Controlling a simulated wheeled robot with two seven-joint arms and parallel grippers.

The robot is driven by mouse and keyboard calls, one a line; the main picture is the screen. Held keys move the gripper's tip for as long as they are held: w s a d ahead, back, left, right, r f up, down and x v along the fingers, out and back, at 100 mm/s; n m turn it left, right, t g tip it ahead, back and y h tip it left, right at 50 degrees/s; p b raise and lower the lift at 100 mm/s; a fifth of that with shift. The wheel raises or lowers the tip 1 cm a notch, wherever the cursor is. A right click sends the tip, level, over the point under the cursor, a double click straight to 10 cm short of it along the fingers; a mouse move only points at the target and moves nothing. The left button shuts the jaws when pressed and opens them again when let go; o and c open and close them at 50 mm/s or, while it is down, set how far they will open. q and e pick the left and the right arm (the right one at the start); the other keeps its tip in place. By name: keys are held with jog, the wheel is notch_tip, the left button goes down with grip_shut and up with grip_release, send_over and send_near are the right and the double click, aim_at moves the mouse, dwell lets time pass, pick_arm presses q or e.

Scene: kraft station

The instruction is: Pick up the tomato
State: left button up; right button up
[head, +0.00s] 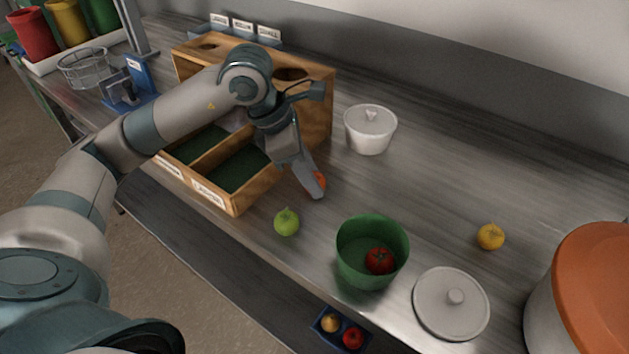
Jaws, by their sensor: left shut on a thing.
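My left gripper (310,182) points down just to the right of the wooden box and is shut on a round red-orange thing (320,180). Its finger hides most of that thing, so I cannot tell for sure whether it is a tomato or whether it touches the table. A red tomato-like fruit (380,261) lies inside a green bowl (352,244), apart from the gripper. My right gripper is out of view.
A wooden compartment box (238,207) stands left of the gripper. A white lidded pot (370,134), a green apple (286,222), a yellow fruit (490,237), a grey lid (430,310) and a large orange-topped container (600,285) surround free table at centre right.

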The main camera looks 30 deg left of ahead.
aim_at(321, 176)
pick_arm(q)
jog(key=shift+r, duration=0.1)
jog(key=shift+r, duration=0.45)
notch_tip(321, 176, up, 3)
jog(key=shift+r+b, duration=0.1)
jog(key=shift+b, duration=0.3)
jog(key=s+d+r+b, duration=0.1)
jog(key=s+d+r, duration=0.5)
jog(key=d, duration=0.4)
jog(key=shift+s+r, duration=0.15)
jog(key=shift+r, duration=0.2)
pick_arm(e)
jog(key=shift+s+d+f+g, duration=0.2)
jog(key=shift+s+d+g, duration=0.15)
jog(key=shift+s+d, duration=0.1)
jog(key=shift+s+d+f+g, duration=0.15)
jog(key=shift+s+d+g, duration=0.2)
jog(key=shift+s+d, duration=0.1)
pick_arm(q)
jog(key=shift+r, duration=0.15)
